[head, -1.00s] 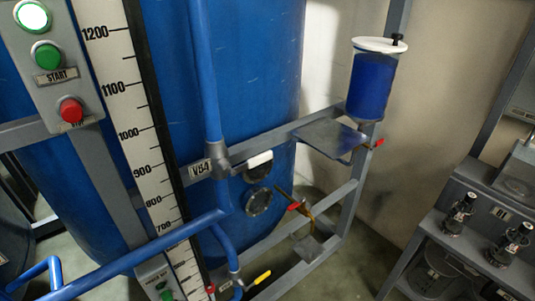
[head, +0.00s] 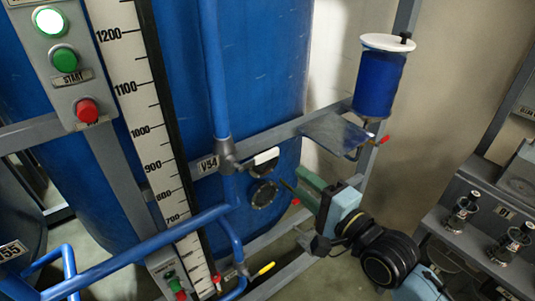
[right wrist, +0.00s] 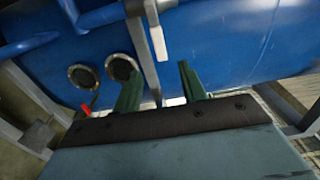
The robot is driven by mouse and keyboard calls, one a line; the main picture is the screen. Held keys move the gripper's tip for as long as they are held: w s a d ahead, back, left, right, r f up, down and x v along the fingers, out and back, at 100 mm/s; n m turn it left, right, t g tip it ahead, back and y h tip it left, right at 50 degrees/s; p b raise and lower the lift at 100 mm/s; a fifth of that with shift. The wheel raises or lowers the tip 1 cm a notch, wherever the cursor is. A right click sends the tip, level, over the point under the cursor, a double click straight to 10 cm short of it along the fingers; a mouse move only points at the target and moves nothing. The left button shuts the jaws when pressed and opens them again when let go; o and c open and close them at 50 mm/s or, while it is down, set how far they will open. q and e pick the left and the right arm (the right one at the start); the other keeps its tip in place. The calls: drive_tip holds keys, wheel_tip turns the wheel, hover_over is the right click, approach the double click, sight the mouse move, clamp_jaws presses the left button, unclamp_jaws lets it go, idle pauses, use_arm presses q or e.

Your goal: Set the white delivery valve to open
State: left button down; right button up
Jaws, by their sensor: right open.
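The white valve handle (head: 266,156) sticks out to the right from a grey valve body (head: 228,156) on the vertical blue pipe, beside a tag reading V54 (head: 208,165). It lies roughly crosswise to that pipe. A white bar (right wrist: 154,32) in the right wrist view looks like the same handle. My right gripper (head: 293,177) is open and empty, to the right of and a little below the handle, apart from it. Its two green fingers (right wrist: 158,68) point toward the blue tank in the right wrist view. My left gripper is not in view.
A grey frame rail (head: 315,122) runs behind the handle, before the blue tank (head: 265,60). A round port (head: 263,194) sits below. A blue container (head: 379,85) stands above a plate (head: 333,132) at right. A yellow handle (head: 263,270) is low down.

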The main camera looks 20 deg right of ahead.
sight(269, 157)
drive_tip(key=p+x, duration=0.1)
drive_tip(key=x, duration=1.2)
drive_tip(key=shift+f, duration=0.1)
drive_tip(key=shift+s, duration=0.1)
clamp_jaws()
